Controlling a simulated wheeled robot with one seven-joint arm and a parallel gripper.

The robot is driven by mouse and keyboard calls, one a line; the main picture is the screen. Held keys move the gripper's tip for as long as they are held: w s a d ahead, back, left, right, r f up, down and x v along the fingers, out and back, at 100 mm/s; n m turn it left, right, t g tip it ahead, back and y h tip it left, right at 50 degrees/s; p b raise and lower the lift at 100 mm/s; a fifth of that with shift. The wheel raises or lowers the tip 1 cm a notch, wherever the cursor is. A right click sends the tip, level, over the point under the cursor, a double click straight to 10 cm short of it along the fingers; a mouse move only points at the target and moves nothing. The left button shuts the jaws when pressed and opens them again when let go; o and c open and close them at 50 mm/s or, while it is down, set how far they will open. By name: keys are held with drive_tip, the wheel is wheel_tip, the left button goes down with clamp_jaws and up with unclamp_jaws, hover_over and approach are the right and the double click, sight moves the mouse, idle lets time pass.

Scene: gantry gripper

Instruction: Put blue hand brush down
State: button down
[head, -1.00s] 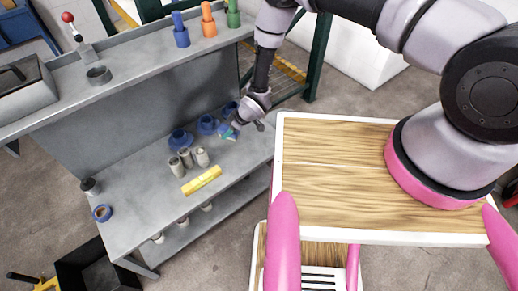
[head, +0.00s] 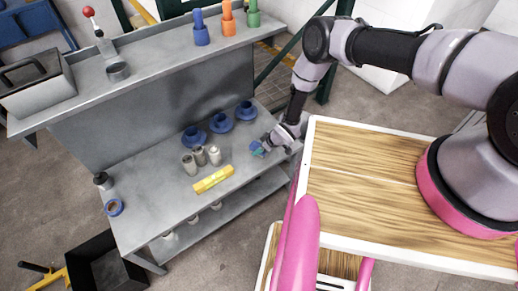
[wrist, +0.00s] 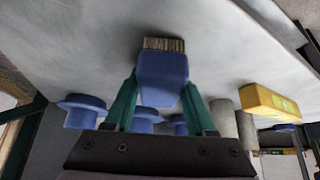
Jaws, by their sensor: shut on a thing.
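My gripper (head: 262,148) is low over the right end of the grey workbench (head: 150,183), close to its front edge. It is shut on the blue hand brush (wrist: 162,76), with a teal finger on each side of the block in the wrist view. The bristles (wrist: 163,44) point away from my gripper, toward the bench top, with a dark shadow close by. I cannot tell whether they touch it. In the head view the brush (head: 256,151) is small and partly hidden by the fingers.
Three blue flanged parts (head: 221,123) stand behind my gripper. Three grey cylinders (head: 200,156) and a yellow block (head: 214,179) lie to its left. Bare bench separates these groups.

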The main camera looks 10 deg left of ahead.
drive_tip(key=shift+f, duration=0.15)
drive_tip(key=shift+c, duration=1.1)
unclamp_jaws()
